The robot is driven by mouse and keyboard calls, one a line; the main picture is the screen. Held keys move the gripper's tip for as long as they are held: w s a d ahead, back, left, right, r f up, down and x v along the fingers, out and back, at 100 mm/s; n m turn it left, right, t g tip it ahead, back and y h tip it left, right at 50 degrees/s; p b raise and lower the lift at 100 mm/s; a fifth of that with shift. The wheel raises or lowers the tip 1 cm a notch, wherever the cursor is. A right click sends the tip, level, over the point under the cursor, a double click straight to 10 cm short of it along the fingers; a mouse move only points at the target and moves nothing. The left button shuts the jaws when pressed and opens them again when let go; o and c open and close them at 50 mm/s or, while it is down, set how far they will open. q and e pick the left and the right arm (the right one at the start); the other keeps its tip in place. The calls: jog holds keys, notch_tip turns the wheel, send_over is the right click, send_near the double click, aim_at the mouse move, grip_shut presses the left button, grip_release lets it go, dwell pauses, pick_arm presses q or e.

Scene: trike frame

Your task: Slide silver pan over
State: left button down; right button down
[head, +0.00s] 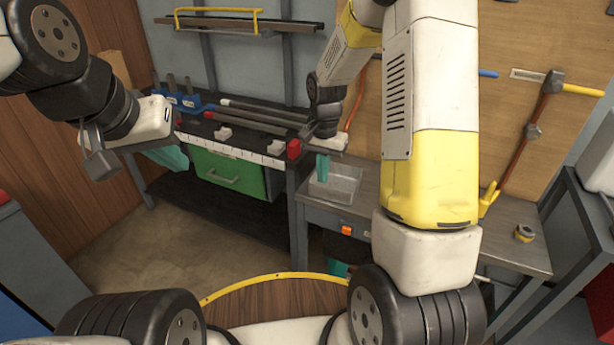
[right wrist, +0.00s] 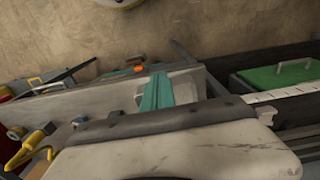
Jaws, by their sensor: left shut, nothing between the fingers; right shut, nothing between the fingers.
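The silver pan (head: 346,186) is a shallow rectangular metal tray on the grey workbench, near the bench's left end in the head view. My right gripper (head: 322,172), with teal fingers, points down at the pan's left part. Its fingers are shut with nothing between them. Whether the fingertips touch the pan I cannot tell. In the right wrist view the teal fingers (right wrist: 156,94) show in front of the pan (right wrist: 187,84). My left gripper (head: 172,158) is shut and empty, off to the left in front of the dark bench, well away from the pan.
A dark bench with a green drawer (head: 228,172) stands left of the grey workbench (head: 395,228). A red block (head: 293,149) sits at its right end, near my right gripper. Bench space right of the pan is partly hidden by my arm.

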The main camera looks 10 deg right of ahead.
aim_at(326, 193)
jog(key=f, duration=0.3)
jog(key=w+d+f, duration=0.1)
jog(key=f, duration=0.3)
jog(key=w+f, duration=0.1)
jog(key=f, duration=0.2)
jog(key=shift+w+d+f, duration=0.1)
jog(key=shift+d+f, duration=0.05)
jog(key=shift+f, duration=0.05)
jog(key=shift+w+d, duration=0.35)
jog(key=shift+w, duration=0.3)
jog(key=w+d, duration=0.1)
jog(key=w, duration=0.1)
jog(key=w+d, duration=0.1)
jog(key=w, duration=0.1)
jog(key=w+d, duration=0.1)
jog(key=w, duration=0.1)
jog(key=shift+d, duration=0.4)
jog(key=shift+s, duration=0.1)
